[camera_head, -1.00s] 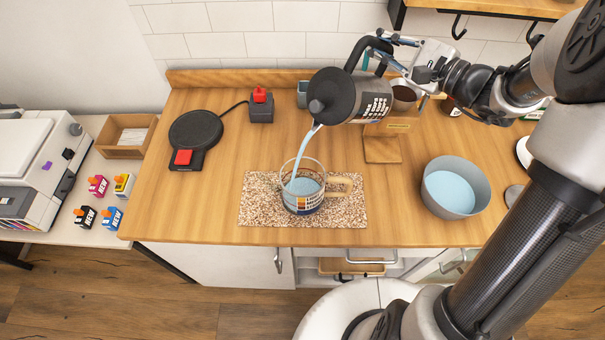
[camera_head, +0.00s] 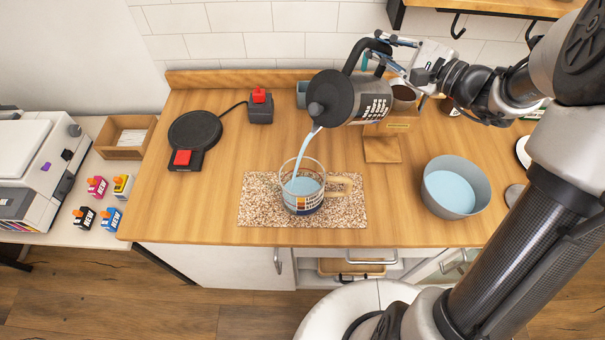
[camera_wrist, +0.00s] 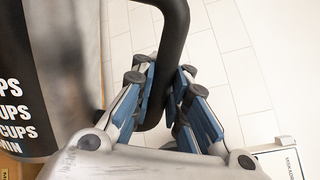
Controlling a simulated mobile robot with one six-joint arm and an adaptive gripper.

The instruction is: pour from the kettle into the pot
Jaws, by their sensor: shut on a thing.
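My gripper (camera_head: 384,52) is shut on the black handle of the kettle (camera_head: 372,105), and the wrist view shows the fingers (camera_wrist: 165,95) on both sides of the handle (camera_wrist: 173,40). The kettle is grey with a black lid and is tilted, spout down to the left. A pale blue stream falls from it into the glass pot (camera_head: 303,200). The pot stands upright on a speckled mat (camera_head: 258,200), its wooden handle to the right, with blue liquid inside.
A grey bowl of blue liquid (camera_head: 456,163) stands at the right. A black round hot plate (camera_head: 195,130) with a red switch sits at the left, joined by a cable to a dark box with a red top (camera_head: 260,108). A wooden stand (camera_head: 382,149) is behind the mat.

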